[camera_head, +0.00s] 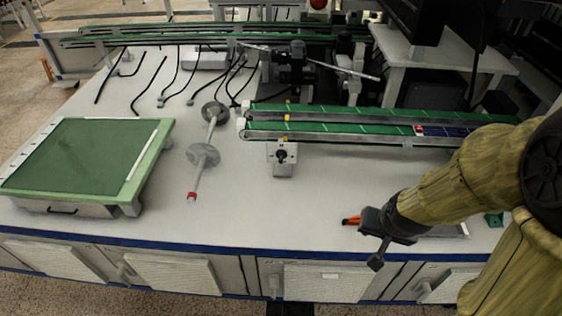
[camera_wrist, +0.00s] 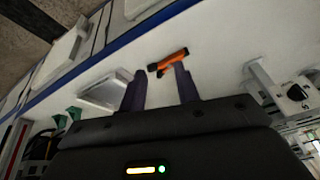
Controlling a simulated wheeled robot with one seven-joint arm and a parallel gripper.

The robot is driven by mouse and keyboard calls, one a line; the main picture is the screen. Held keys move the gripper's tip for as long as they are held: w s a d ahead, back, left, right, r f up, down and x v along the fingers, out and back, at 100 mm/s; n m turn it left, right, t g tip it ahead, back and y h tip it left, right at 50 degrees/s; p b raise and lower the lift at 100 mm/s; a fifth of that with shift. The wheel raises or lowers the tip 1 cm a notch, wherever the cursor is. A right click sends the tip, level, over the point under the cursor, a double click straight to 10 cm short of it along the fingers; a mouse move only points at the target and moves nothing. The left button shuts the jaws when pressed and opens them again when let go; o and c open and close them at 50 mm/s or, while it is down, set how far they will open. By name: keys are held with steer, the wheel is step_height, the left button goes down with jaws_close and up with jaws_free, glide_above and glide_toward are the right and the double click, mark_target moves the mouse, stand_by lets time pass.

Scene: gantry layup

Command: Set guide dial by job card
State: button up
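The guide dial (camera_head: 283,156) is a black knob on the front of a small pale box under the front edge of the green conveyor. It also shows at the right of the wrist view (camera_wrist: 297,92), with small marks near the knob that I cannot read. My gripper (camera_head: 372,240) is over the front right of the white bench, apart from the dial and to its right. In the wrist view its two dark fingers (camera_wrist: 160,86) stand apart with nothing held between them. I cannot make out a job card with readable text.
An orange and black tool (camera_wrist: 168,62) lies on the bench beyond my fingertips. A pale flat tray (camera_wrist: 103,92) lies beside it. A green-topped panel (camera_head: 80,157) and a rod with grey discs (camera_head: 203,155) stand left. The bench between dial and front edge is clear.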

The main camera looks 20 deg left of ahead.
steer(key=w+a+f+t+p, duration=0.1)
steer(key=w+a+f+t, duration=0.15)
steer(key=a, duration=0.45)
steer(key=w+a+f+t+p, duration=0.15)
steer(key=a+t, duration=0.25)
steer(key=a, duration=0.4)
steer(key=s+a+r+n+t+y, duration=0.3)
steer(key=s+a+t, duration=0.3)
steer(key=a, duration=0.2)
steer(key=shift+a+r+t+y+p, duration=0.15)
steer(key=shift+r+t+y+p, duration=0.2)
steer(key=shift+r, duration=0.3)
steer(key=shift+a+f+b, duration=0.1)
steer(key=shift+f+b, duration=0.05)
steer(key=shift+b, duration=0.35)
steer(key=b+x, duration=0.1)
steer(key=b, duration=0.4)
steer(key=shift+w+a+f, duration=0.1)
steer(key=shift+w+a, duration=0.1)
steer(key=w+b, duration=0.1)
steer(key=b, duration=0.4)
steer(key=shift+w+d, duration=0.1)
